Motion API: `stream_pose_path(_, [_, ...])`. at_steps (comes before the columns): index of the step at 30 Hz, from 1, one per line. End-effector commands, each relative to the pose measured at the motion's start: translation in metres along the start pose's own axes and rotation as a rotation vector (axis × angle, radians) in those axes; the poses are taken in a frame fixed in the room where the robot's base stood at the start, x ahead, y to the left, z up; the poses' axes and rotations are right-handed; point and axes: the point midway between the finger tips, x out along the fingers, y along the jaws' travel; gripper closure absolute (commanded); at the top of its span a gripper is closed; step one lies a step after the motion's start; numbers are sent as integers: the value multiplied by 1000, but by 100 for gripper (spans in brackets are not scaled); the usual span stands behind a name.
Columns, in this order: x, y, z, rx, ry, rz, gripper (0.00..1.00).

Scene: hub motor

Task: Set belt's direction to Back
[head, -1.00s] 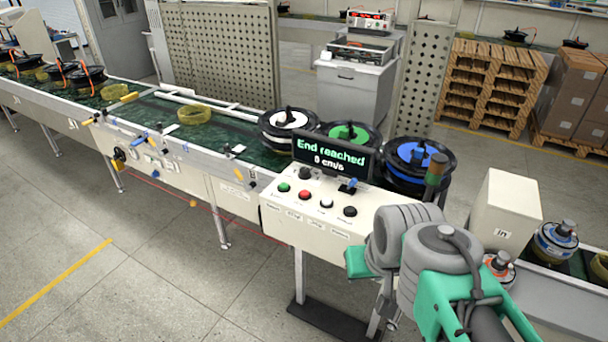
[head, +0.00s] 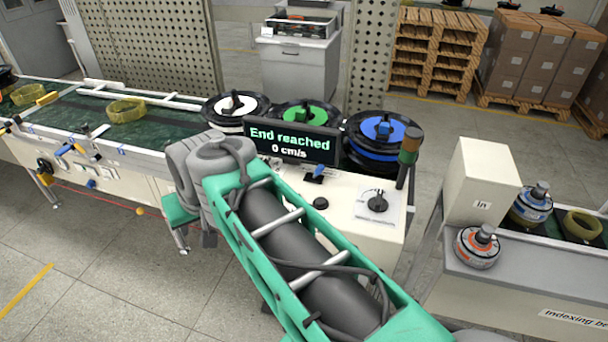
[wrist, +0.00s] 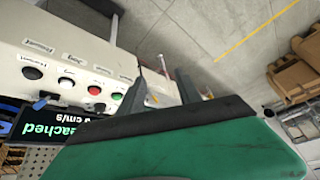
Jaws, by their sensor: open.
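The belt's control panel (wrist: 60,55) fills the left of the wrist view, upside down. It bears a black knob (wrist: 32,73), a white button (wrist: 65,83), a red button (wrist: 94,90), a green button (wrist: 117,97) and another black knob (wrist: 99,107). Their labels are too small to read. A blue-handled switch (head: 314,174) stands by the display (head: 291,141), which reads "End reached, 0 cm/s". The belt (head: 75,118) runs left from the panel. My gripper (wrist: 160,80) is open and empty, beside the panel's edge near the green button. My arm hides several buttons in the head view.
White, green and blue spools (head: 383,137) stand behind the display. A signal post (head: 407,160) rises at the panel's right. A white box marked "In" (head: 480,185) and the indexing belt are further right. Open floor (head: 90,245) lies in front of the belt.

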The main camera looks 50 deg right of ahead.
Motion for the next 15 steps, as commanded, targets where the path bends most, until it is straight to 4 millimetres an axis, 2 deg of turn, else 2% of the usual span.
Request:
stream_pose_path(1, [45,36,-6,107,42,20,59])
stream_pose_path(2, [56,57,-16,168,73,29,59])
stream_pose_path(3, [69,88,-29,251,116,42,59])
stream_pose_path(5, [84,141,-43,371,184,62,59])
stream_pose_path(6, [92,180,-48,448,228,78,59])
stream_pose_path(8, [97,236,-50,551,294,102,59])
stream_pose_path(9, [98,271,-48,610,335,116,59])
stream_pose_path(12, [91,340,-36,722,416,148,59])
stream_pose_path(15, [82,377,-26,781,461,165,59])
